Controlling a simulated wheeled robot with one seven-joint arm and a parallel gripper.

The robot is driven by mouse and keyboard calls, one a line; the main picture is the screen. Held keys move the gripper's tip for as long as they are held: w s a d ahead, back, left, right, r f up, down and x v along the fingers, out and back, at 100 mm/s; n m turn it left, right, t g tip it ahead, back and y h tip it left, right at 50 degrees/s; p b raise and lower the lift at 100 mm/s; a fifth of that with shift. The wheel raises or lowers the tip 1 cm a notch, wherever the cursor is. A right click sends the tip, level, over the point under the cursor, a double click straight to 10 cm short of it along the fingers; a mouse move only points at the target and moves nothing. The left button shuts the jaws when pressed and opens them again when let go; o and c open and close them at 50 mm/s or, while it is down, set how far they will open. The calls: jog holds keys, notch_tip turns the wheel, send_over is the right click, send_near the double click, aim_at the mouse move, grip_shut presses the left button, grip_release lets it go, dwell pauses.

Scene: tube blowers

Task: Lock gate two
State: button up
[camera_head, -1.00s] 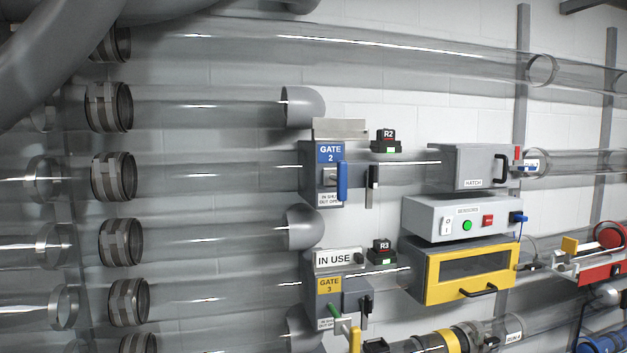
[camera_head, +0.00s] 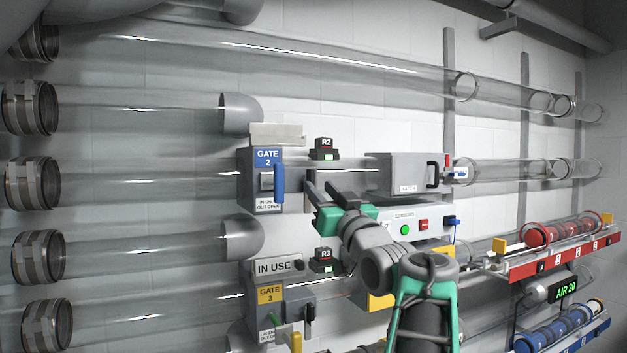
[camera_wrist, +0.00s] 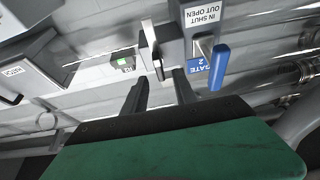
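The gate two box (camera_head: 265,195) is grey with a blue "GATE 2" label and an "IN SHUT OUT OPEN" plate. Its blue handle (camera_head: 279,183) hangs upright at the box's right side. In the wrist view the box appears upside down, with the blue handle (camera_wrist: 219,67) right of my fingers. My gripper (camera_head: 320,188) is right of the handle. Its fingers (camera_wrist: 160,85) are apart with nothing between them.
The R2 unit (camera_head: 323,150) with a green light sits above my gripper. The grey hatch box (camera_head: 402,173) and sensor panel (camera_head: 405,215) are to the right. Gate three (camera_head: 270,310), with an "IN USE" sign (camera_head: 275,267), is below. Clear tubes run along the wall.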

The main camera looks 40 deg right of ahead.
aim_at(313, 180)
jog(key=p+x, duration=0.1)
jog(key=x, duration=0.3)
jog(key=shift+w+d+r, duration=0.1)
jog(key=shift+w, duration=0.2)
jog(key=shift+c, duration=0.5)
grip_shut()
dwell(0.6)
